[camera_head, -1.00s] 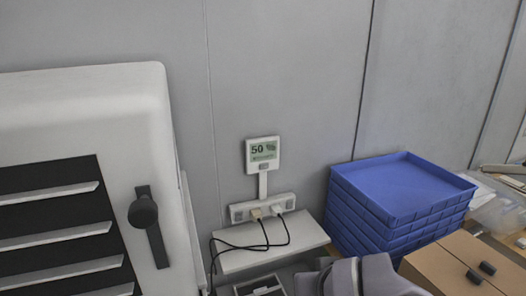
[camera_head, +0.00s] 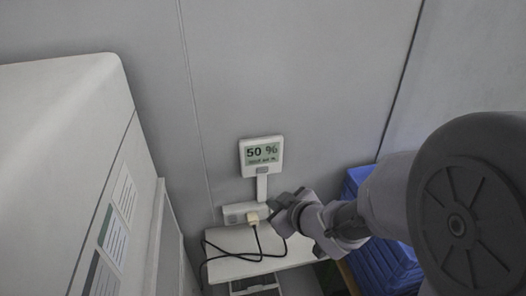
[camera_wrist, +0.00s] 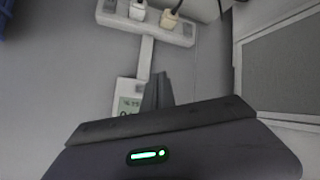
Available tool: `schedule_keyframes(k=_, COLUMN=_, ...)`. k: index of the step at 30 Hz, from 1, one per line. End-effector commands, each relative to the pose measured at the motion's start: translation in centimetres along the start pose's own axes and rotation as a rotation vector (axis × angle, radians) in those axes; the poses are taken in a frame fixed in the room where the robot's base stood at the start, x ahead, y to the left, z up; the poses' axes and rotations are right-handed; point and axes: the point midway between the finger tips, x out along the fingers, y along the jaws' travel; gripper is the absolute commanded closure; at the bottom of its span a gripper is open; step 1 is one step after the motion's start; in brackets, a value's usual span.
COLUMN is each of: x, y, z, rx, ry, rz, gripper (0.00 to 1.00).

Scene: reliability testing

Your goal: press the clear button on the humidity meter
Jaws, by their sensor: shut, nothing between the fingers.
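The humidity meter (camera_head: 261,152) is a white square unit on the grey wall, with a display reading 50 %. A small grey patch, probably its button (camera_head: 262,170), sits under the display; its label is too small to read. My gripper (camera_head: 280,208) is shut and empty, below and slightly right of the meter, in front of the power strip. The button cannot be made out there. I see no clear contact with the meter.
A power strip (camera_head: 233,214) with plugs and black cables is just below the meter, above a white shelf (camera_head: 236,268). A large white cabinet (camera_head: 60,110) stands at left. Blue crates (camera_head: 375,265) are at right, partly behind my arm. The wall above the meter is clear.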

Motion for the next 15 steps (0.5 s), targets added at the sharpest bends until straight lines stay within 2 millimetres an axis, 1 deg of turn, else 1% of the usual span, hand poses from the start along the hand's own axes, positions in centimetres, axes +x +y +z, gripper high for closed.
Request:
schedule_keyframes(k=4, x=0.1, y=0.1, z=0.0, rx=0.001, ry=-0.001, rz=0.001, gripper=1.0)
schedule_keyframes(k=7, x=0.6, y=0.4, z=-0.3, rx=0.001, ry=-0.001, rz=0.001, gripper=1.0)
schedule_keyframes(k=15, x=3.5, y=2.1, z=-2.1, rx=0.002, ry=-0.001, rz=0.002, gripper=1.0)
